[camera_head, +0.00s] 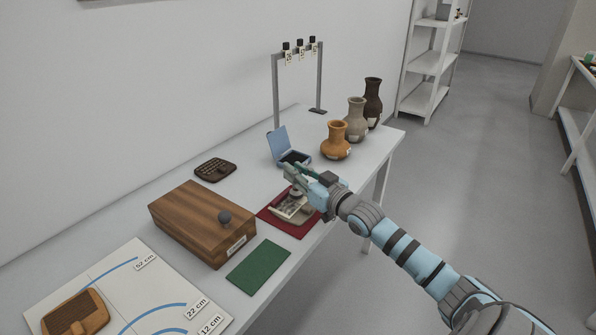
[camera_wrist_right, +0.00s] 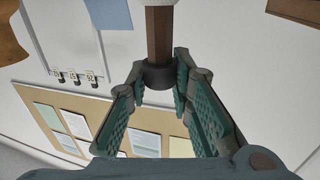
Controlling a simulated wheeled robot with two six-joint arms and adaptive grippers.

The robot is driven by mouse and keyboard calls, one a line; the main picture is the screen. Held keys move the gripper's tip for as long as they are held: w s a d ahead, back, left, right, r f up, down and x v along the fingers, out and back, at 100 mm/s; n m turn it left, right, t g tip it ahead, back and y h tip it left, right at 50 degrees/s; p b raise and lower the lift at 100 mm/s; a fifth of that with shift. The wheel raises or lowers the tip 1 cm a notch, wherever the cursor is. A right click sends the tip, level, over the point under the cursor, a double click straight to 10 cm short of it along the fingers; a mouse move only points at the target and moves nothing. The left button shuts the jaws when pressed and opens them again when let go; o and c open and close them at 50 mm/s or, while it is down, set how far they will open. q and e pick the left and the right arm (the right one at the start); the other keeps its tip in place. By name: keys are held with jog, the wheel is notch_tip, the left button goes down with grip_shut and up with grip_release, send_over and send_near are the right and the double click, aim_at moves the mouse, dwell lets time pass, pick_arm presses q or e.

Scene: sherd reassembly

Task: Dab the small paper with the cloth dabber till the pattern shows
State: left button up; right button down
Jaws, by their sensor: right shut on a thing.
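My right gripper (camera_head: 294,180) is over the dark red mat (camera_head: 299,231) near the table's front edge. In the right wrist view, its fingers (camera_wrist_right: 163,78) are shut on the cloth dabber (camera_wrist_right: 159,35), which has a brown handle, a dark collar and a pale end at the top edge of the picture. A small pale paper (camera_head: 283,208) lies on the mat below the gripper, partly covered by the hand. I cannot tell whether the dabber touches it, nor whether a pattern shows. My left gripper is out of view.
An open blue box (camera_head: 281,143) with a dark inside stands just behind the mat. A wooden box (camera_head: 190,222) with a round knob and a green mat (camera_head: 258,266) are to the left. Several vases (camera_head: 336,142) and a grey frame (camera_head: 276,92) stand farther back.

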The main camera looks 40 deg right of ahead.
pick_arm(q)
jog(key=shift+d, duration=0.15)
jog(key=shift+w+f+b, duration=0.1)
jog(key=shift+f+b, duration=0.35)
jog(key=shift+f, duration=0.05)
pick_arm(e)
jog(key=shift+f, duration=0.45)
dwell(0.6)
jog(key=shift+r+p, duration=0.3)
notch_tip(320, 180, up, 7)
jog(key=p, duration=0.6)
jog(key=shift+f, duration=0.2)
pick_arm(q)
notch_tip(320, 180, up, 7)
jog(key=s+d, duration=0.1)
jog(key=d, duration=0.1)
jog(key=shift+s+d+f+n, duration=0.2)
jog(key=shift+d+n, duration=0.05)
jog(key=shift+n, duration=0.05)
pick_arm(e)
jog(key=shift+f, duration=0.1)
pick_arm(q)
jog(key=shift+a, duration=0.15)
